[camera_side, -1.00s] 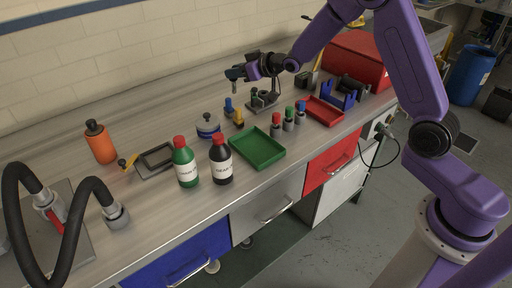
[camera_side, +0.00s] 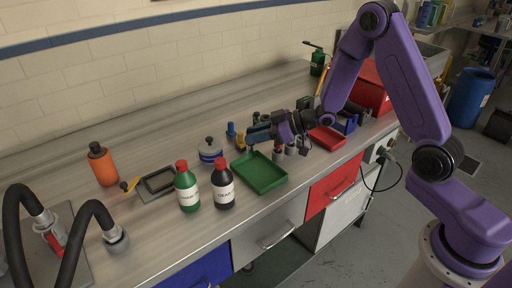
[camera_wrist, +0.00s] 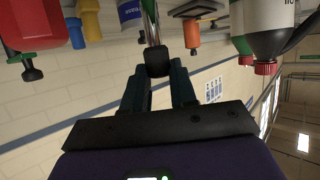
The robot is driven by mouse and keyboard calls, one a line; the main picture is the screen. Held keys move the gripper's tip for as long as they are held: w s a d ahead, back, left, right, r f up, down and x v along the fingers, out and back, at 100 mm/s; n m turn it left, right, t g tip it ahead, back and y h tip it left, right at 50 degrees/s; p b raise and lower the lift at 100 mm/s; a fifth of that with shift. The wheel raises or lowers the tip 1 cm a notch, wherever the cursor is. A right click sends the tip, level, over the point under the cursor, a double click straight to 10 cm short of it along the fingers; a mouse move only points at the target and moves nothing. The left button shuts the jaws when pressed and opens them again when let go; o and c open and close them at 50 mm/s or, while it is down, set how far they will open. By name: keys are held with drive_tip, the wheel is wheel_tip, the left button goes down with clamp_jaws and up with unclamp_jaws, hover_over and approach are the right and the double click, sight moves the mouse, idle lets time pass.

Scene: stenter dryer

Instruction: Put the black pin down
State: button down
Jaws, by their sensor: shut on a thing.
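The black pin (camera_wrist: 157,62) is between my gripper's fingertips (camera_wrist: 156,80) in the wrist view. My gripper is shut on its dark head, and a shiny metal length extends beyond it toward the top edge. In the side view my gripper (camera_side: 252,134) is over the bench, just behind the green tray (camera_side: 259,172) and right of the yellow pin (camera_side: 240,140). The pin is too small and dark to make out clearly there. I cannot tell whether it touches anything.
A blue pin (camera_side: 230,131) and a blue-and-white jar (camera_side: 210,151) stand left of my gripper. A green bottle (camera_side: 187,189) and a dark bottle (camera_side: 223,187) stand in front. A red tray (camera_side: 327,138) lies to the right.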

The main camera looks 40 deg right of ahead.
sight(253, 145)
drive_tip(key=shift+f, duration=1.85)
drive_tip(key=shift+f, duration=0.15)
drive_tip(key=c, duration=0.9)
unclamp_jaws()
